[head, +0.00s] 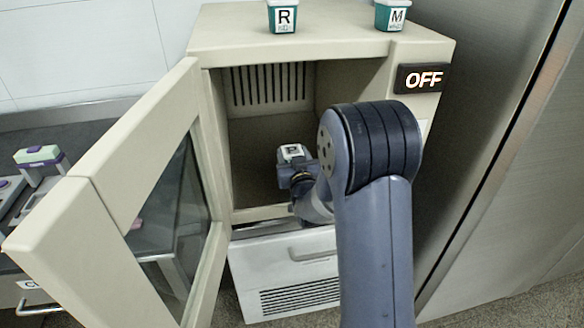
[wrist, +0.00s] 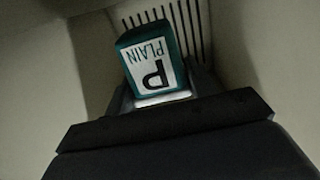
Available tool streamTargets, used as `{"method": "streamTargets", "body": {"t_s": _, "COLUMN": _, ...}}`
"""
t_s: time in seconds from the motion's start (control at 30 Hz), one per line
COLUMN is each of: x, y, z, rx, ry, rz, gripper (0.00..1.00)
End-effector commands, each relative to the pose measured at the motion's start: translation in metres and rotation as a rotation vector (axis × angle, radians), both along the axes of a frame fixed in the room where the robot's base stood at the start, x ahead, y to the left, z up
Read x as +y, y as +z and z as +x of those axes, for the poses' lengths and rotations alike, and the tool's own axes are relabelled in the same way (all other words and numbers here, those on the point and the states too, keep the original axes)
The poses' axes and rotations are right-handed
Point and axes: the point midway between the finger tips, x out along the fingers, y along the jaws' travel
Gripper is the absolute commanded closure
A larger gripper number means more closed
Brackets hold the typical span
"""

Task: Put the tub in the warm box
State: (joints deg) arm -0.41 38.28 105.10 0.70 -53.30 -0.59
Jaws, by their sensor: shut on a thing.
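The warm box (head: 222,140) is a beige cabinet with its glass door (head: 130,200) swung open to the left. My gripper (head: 297,176) reaches through the opening and is shut on a tub (head: 292,152). In the wrist view the tub (wrist: 155,65) is teal with a white label reading "P PLAIN", in front of the box's slotted back wall. The tub is inside the box. I cannot tell whether its base touches the box floor. My arm hides the right part of the opening.
Two teal tubs, marked R (head: 283,17) and M (head: 391,15), stand on top of the box. A display (head: 421,78) at the upper right reads OFF. A white drawer unit (head: 285,275) is below. A counter (head: 60,125) with small equipment is at the left.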

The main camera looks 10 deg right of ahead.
Motion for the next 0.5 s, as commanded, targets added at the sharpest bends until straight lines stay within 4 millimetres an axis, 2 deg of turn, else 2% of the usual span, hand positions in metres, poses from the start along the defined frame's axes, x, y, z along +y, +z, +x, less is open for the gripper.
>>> {"method": "streamTargets", "body": {"t_s": 0.13, "x": 0.000, "y": -0.010, "z": 0.000, "rx": 0.000, "ry": 0.000, "rz": 0.000, "gripper": 0.79}}
{"method": "streamTargets", "body": {"t_s": 0.33, "x": 0.000, "y": -0.037, "z": 0.000, "rx": 0.000, "ry": 0.000, "rz": 0.000, "gripper": 0.79}}
{"method": "streamTargets", "body": {"t_s": 0.5, "x": 0.000, "y": -0.039, "z": 0.000, "rx": -0.004, "ry": 0.000, "rz": 0.000, "gripper": 0.79}}
